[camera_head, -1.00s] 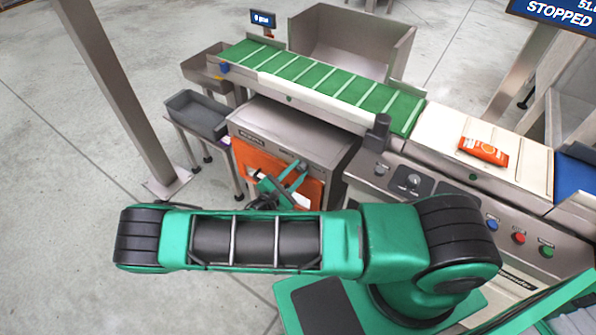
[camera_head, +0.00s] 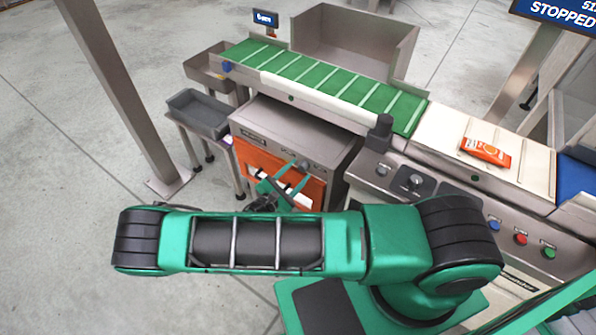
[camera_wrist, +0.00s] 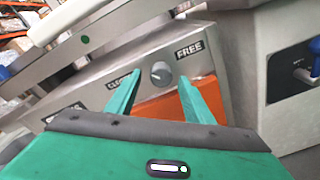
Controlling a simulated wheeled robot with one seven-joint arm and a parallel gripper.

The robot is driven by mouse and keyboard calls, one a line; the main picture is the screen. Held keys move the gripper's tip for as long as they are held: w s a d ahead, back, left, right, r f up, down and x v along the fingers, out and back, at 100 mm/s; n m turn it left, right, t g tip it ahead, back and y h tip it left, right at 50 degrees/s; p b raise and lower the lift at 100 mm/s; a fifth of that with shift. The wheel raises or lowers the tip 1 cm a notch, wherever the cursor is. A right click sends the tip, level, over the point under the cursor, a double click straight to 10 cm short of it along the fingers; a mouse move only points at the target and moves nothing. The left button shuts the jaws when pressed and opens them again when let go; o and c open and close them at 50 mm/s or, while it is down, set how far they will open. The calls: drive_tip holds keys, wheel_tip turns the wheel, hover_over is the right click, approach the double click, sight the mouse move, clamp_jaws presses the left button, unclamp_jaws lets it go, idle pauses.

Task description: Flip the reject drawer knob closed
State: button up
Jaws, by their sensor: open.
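The reject drawer knob (camera_wrist: 161,72) is a small grey dial on the steel front panel in the wrist view. A label that looks like "CLOSED" is on its left and "FREE" on its right. The knob also shows small in the head view (camera_head: 305,164). The drawer has an orange front (camera_head: 262,158) below the panel. My gripper (camera_wrist: 160,84) is open and empty, its two green fingers pointing at the panel on either side of the knob in the picture. I cannot tell whether they reach it. My gripper also shows in the head view (camera_head: 291,168), in front of the drawer.
A green conveyor belt (camera_head: 330,87) runs above the drawer cabinet (camera_head: 285,130). A grey tray (camera_head: 199,114) stands at left. An orange packet (camera_head: 487,152) lies on the pale belt. A control panel with buttons (camera_head: 521,238) is at right. A steel post (camera_head: 125,95) stands at left.

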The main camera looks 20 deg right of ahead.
drive_tip(key=v, duration=0.9)
drive_tip(key=shift+a, duration=0.3)
drive_tip(key=shift+s, duration=0.1)
